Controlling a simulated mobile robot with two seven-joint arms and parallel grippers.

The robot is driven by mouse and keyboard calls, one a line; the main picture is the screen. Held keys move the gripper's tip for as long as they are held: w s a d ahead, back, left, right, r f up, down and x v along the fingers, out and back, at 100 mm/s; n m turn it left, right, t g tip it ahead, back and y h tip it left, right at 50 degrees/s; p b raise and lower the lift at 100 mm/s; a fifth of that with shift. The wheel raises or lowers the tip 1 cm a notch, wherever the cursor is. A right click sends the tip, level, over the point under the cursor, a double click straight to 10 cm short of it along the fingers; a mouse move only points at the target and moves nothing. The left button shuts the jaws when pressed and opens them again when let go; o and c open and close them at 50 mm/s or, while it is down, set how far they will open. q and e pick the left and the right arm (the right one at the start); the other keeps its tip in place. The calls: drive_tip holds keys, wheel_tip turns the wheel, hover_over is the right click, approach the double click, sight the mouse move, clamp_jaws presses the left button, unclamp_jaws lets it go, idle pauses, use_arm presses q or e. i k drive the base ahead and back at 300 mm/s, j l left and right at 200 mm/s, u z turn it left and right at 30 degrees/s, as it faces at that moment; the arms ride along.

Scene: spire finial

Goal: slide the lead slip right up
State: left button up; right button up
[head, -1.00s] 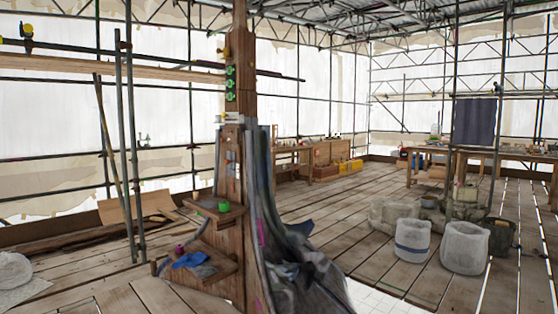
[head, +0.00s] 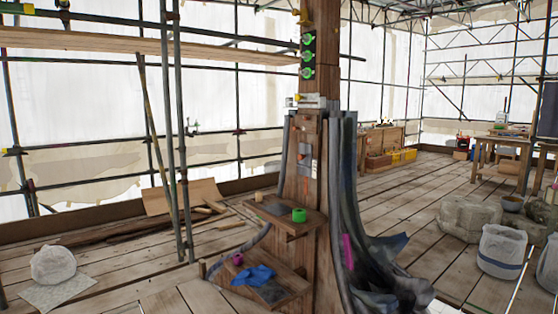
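A wooden post (head: 322,180) stands right of the middle in the head view. Grey sheet (head: 345,190) drapes down its right side and spreads in folds at the bottom. A small grey plate (head: 304,158) with orange marks sits on the post's face; I cannot tell whether it is the lead slip. A pale metal fitting (head: 306,102) with a yellow part is higher up, below several green round pieces (head: 308,56). Neither of my grippers shows in the view.
Two small wooden shelves (head: 285,222) jut from the post, holding a green roll (head: 299,215), a magenta spool (head: 238,260) and a blue cloth (head: 254,275). Scaffold poles (head: 180,150) stand to the left. Plank floor between is largely clear.

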sight(305, 149)
drive_tip(key=i+j+z, duration=0.15)
drive_tip(key=i+z, duration=0.15)
drive_tip(key=i+j, duration=0.1)
drive_tip(key=i, duration=0.25)
drive_tip(key=i+z, duration=0.1)
drive_tip(key=i, duration=0.25)
